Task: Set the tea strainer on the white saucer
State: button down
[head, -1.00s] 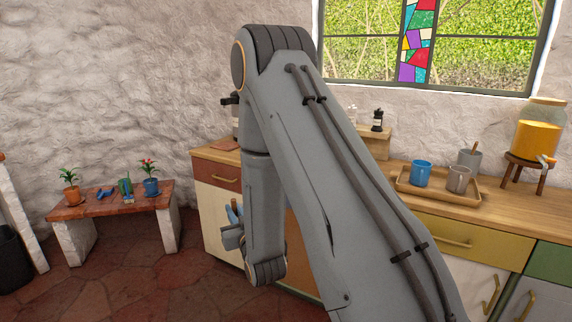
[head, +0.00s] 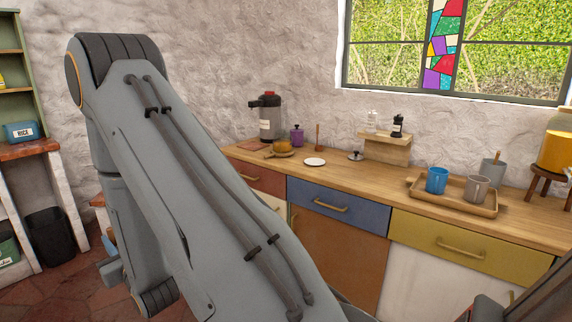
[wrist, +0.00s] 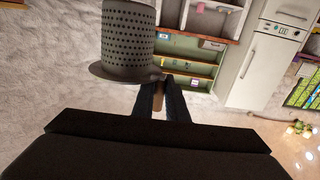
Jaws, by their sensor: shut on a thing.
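The tea strainer (wrist: 130,38), a grey perforated cup with a wide rim, shows at the top of the wrist view. My gripper (wrist: 164,98) is shut on it by a brown part at its rim, and no surface shows beneath it. In the head view my arm hides most of the gripper, at the lower left away from the counter, and the strainer cannot be made out there.
Around the saucer stand an amber teapot (head: 280,148), a small dark-knobbed lid (head: 356,155), a purple canister (head: 297,136) and a dark urn (head: 269,118). A wooden riser (head: 388,149) and a tray (head: 455,205) with mugs stand farther right. Counter in front of the saucer is clear.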

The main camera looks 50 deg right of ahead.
aim_at(313, 162)
jog(key=i, duration=1.3)
jog(key=z, duration=2.15)
